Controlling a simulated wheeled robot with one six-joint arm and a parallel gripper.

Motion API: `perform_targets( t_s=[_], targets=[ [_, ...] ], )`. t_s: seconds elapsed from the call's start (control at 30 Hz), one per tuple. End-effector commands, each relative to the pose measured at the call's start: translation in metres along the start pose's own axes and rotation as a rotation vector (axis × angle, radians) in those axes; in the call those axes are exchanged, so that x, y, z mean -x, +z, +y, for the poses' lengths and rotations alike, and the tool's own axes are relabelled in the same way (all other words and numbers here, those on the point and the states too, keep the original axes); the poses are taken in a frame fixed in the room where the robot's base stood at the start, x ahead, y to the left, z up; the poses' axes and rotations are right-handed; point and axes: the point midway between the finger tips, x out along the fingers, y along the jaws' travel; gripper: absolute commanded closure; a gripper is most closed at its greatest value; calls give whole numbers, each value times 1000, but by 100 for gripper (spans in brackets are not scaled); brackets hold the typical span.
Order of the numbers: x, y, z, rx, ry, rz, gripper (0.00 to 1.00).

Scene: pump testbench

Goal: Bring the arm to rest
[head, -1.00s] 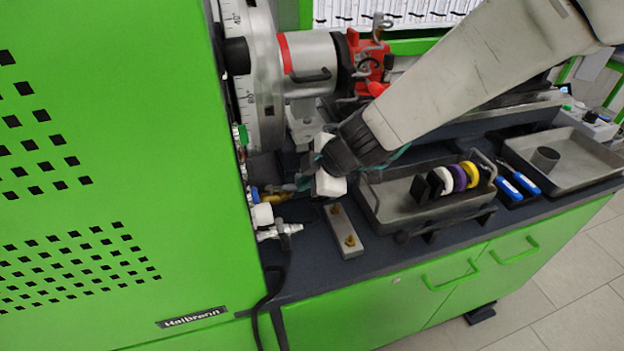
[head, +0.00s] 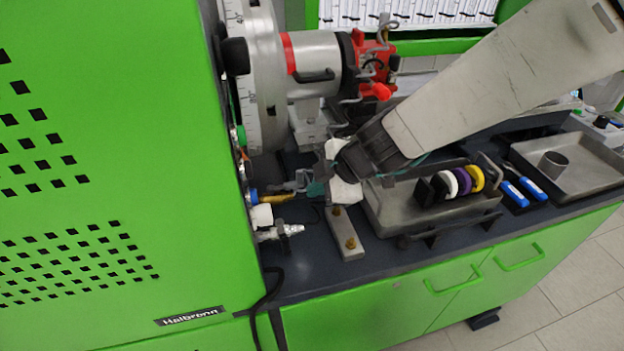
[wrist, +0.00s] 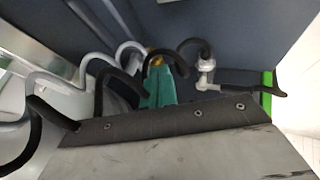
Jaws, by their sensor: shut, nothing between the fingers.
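My arm reaches in from the upper right in the head view, and my gripper (head: 315,189) is at its lower end, low over the bench beside the green machine. Its teal fingers also show in the wrist view (wrist: 160,86), shut and holding nothing. A brass-coloured fitting (head: 276,198) on the machine side lies just left of the fingers. I cannot tell whether they touch it. Part of the gripper is hidden by the white wrist parts.
A grey block with two brass pins (head: 346,234) stands just below my gripper. The pump (head: 315,65) is above. Hoses (wrist: 120,55) hang close around the fingers.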

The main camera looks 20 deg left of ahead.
Motion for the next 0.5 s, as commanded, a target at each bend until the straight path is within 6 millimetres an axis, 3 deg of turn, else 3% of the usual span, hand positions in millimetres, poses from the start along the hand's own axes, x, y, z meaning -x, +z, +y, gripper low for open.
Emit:
perform_targets(
  t_s=[0.1, 0.3, 0.5],
  targets=[
    [29, 1, 1, 3, 6, 0, 100],
    [69, -3, 3, 8, 1, 4, 100],
    [93, -1, 3, 7, -3, 4, 100]
  ],
)
